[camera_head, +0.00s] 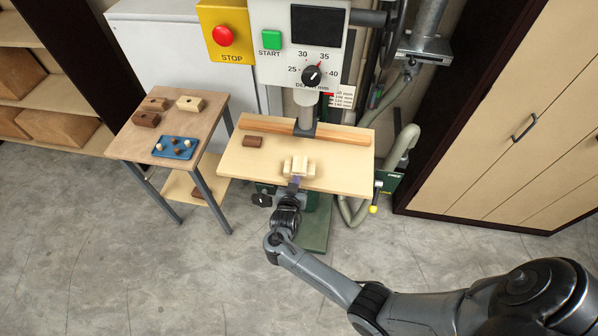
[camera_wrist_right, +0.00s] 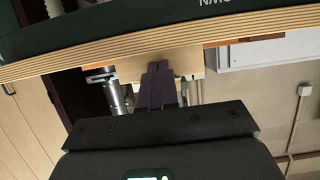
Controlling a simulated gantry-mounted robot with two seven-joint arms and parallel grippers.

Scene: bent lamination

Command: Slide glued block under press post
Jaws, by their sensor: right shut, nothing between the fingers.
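The pale glued block (camera_head: 299,164), made of stacked light wood pieces, lies on the plywood press table (camera_head: 340,174) near its front edge. The press post (camera_head: 306,115) comes down from the machine head behind the block, near the wooden fence. A gap of bare table lies between block and post. My right gripper (camera_head: 294,184) is shut and empty at the table's front edge, just in front of the block. In the right wrist view its dark fingers (camera_wrist_right: 158,78) are together before the pale block (camera_wrist_right: 184,62); contact cannot be told. My left gripper is not in view.
A wooden fence (camera_head: 258,124) runs along the table's back. A brown block (camera_head: 252,141) lies left on the table. A side table (camera_head: 128,141) holds several blocks and a blue tray (camera_head: 174,148). The press has a stop button (camera_head: 222,36) and green start button (camera_head: 271,40).

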